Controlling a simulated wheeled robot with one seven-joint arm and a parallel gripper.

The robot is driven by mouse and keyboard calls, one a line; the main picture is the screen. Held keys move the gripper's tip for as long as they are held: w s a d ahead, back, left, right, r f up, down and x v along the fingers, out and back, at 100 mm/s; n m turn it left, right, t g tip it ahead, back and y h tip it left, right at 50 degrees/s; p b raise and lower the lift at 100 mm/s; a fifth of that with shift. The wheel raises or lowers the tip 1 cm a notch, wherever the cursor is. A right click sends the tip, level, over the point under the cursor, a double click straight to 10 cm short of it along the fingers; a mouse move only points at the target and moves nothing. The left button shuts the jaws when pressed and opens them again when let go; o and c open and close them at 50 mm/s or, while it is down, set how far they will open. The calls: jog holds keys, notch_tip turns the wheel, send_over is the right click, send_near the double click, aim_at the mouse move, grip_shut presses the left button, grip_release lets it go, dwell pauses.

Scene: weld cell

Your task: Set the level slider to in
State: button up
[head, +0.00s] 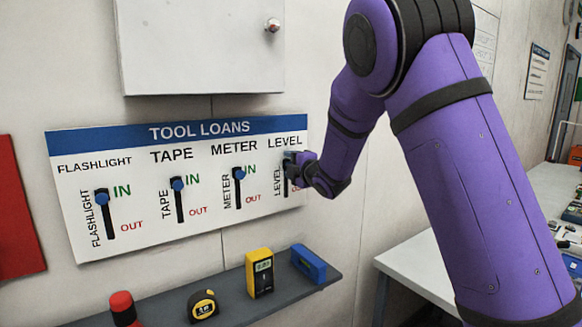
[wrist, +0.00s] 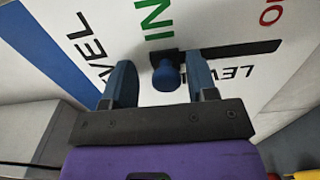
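The level slider's blue knob (wrist: 167,78) shows in the wrist view at the IN end of its black slot (wrist: 235,51). The green IN label (wrist: 155,20) is beside that end, and the red OUT label (wrist: 270,12) is near the other end. My gripper (wrist: 160,64) is open, with one finger on each side of the knob and a visible gap to both. In the head view my gripper (head: 293,160) is at the LEVEL column of the white tool loans board (head: 140,222) and hides the knob and most of its labels.
The flashlight (head: 101,197), tape (head: 178,184) and meter (head: 238,174) sliders are all up by IN. Below the board, a grey shelf (head: 225,303) holds a flashlight, tape measure, yellow meter and blue level (head: 308,263). A white cabinet (head: 200,45) hangs above.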

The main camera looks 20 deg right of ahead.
jog(key=v, duration=1)
jog(key=shift+s, duration=0.4)
jog(key=shift+d, duration=0.15)
jog(key=s+d+r+m+g+h, duration=0.2)
jog(key=s+d+m+h, duration=0.1)
jog(key=s+m, duration=0.35)
jog(key=s+d+r+m+g+h, duration=0.2)
jog(key=s+d+m+g, duration=0.1)
jog(key=s+m, duration=0.35)
jog(key=s+a+f+m+g, duration=0.2)
jog(key=s+m+g, duration=0.5)
jog(key=s, duration=1.9)
jog(key=shift+a+m+h, duration=0.2)
jog(key=shift+m+h, duration=0.1)
jog(key=shift+m, duration=0.5)
